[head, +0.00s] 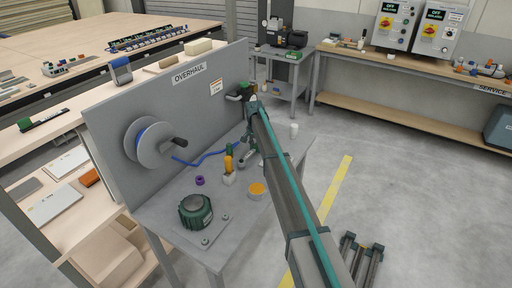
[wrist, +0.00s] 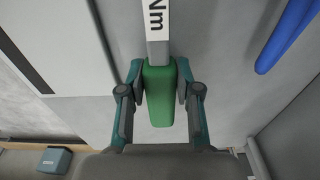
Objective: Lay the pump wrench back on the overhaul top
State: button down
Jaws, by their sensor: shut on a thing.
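The pump wrench (wrist: 159,96) has a green handle and a pale shaft with a label ending in "Nm". In the wrist view my gripper (wrist: 160,72) is shut on its green handle, one finger on each side. The shaft runs out of the top of that view, so its far end is hidden. In the head view my gripper (head: 246,94) is at the far end of the grey overhaul top (head: 238,207), near the upright panel. The wrench is too small there to make out clearly. I cannot tell its height above the top.
The OVERHAUL panel (head: 180,100) stands along the left edge, with a hose reel (head: 147,142) and blue hose (head: 205,158). A green motor housing (head: 196,210), an orange-topped tin (head: 257,190), a purple ring (head: 200,181) and a white cup (head: 294,130) stand on the top.

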aim_at(255, 146)
jog(key=shift+f, duration=0.15)
jog(key=c, duration=0.8)
grip_release()
notch_tip(255, 146, up, 12)
jog(key=b, duration=0.2)
jog(key=shift+s+a+r+b, duration=0.2)
jog(key=shift+s+b, duration=0.2)
